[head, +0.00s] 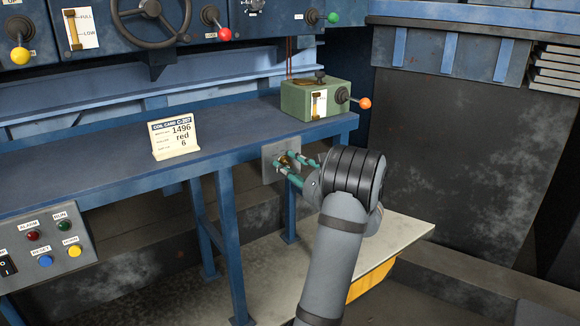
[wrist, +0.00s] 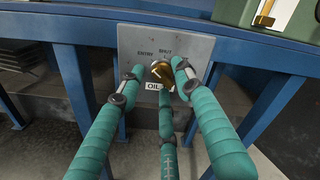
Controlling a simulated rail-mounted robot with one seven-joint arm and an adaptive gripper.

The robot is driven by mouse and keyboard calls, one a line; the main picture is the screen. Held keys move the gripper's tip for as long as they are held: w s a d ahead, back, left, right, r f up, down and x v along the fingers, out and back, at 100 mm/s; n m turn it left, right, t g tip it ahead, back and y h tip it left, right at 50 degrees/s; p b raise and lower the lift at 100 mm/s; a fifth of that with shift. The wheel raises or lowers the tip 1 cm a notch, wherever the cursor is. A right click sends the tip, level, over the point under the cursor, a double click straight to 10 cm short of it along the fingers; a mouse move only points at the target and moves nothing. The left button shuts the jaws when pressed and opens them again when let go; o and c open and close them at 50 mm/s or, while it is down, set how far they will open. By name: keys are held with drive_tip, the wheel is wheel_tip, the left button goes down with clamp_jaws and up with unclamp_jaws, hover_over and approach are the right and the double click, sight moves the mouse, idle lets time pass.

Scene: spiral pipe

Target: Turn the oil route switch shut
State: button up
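The oil route switch (wrist: 160,72) is a small brass knob on a grey metal plate (wrist: 134,42) in the wrist view. ENTRY is printed at its upper left, SHUT above it, and an OIL label below, partly hidden by my fingers. The knob's exact pointing direction is unclear. In the head view the plate (head: 268,172) hangs at the bench's front edge. My gripper (wrist: 158,80) has its teal fingers spread around the knob, with a gap at the left finger. Contact at the right finger cannot be told. It also shows in the head view (head: 287,166).
A green box (head: 296,101) with an orange-knobbed lever stands on the blue bench (head: 230,141) above the plate. A card (head: 176,140) reading 1496, red, 6 stands to its left. A button panel (head: 48,249) is at lower left. Blue bench legs flank the plate.

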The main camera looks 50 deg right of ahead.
drive_tip(key=shift+c, duration=0.3)
drive_tip(key=shift+a+f, duration=0.1)
drive_tip(key=shift+f, duration=0.05)
drive_tip(key=c, duration=0.7)
clamp_jaws()
